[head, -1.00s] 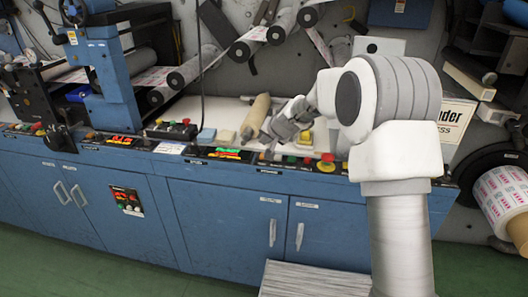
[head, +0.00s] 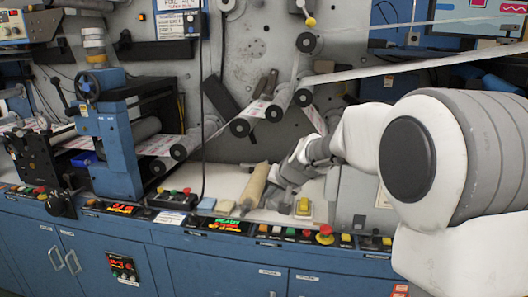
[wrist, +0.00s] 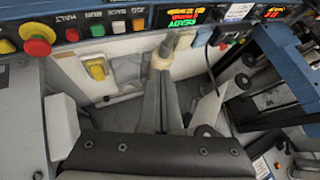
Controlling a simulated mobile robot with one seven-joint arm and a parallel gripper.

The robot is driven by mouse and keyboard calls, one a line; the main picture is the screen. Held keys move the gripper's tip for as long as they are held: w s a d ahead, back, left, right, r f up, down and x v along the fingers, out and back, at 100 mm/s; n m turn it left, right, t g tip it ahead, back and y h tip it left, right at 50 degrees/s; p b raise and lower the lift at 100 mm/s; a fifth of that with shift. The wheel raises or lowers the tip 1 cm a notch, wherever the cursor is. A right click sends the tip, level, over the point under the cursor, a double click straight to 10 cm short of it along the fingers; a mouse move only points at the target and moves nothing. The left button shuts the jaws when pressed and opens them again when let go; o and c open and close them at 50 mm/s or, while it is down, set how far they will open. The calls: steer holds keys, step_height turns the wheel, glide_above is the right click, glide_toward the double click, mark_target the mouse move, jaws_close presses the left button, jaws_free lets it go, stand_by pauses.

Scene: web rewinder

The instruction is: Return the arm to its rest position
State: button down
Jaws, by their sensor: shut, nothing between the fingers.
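My arm reaches in from the right of the head view and bends down over the light worktop of the blue cabinet. My gripper (head: 284,205) is low over the worktop, just right of a tan roller (head: 254,187) with a dark end. In the wrist view my gripper (wrist: 162,76) has its grey fingers together at the middle, with nothing between them. The roller's tan end (wrist: 162,54) shows just beyond the fingertips. I cannot tell whether they touch it.
A yellow switch (head: 303,207) stands right of the gripper. A control strip with a red mushroom button (head: 325,234) runs along the front edge. Web rollers (head: 274,113) hang above the worktop. A blue press frame (head: 112,135) stands at left.

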steer(key=s+d+r+n+p, duration=0.1)
steer(key=s+d+r+p, duration=0.15)
steer(key=s+r, duration=0.65)
steer(key=s+d+r+g+h+p, duration=0.1)
steer(key=s+d, duration=0.3)
steer(key=s, duration=0.9)
steer(key=s+d+r+n+g+h+p, duration=0.1)
steer(key=s+d, duration=0.4)
steer(key=s, duration=0.9)
steer(key=h+p, duration=0.1)
steer(key=p, duration=0.1)
steer(key=shift+s+d+h+p, duration=0.2)
steer(key=shift+d+h+p, duration=0.05)
steer(key=shift+h+p, duration=0.15)
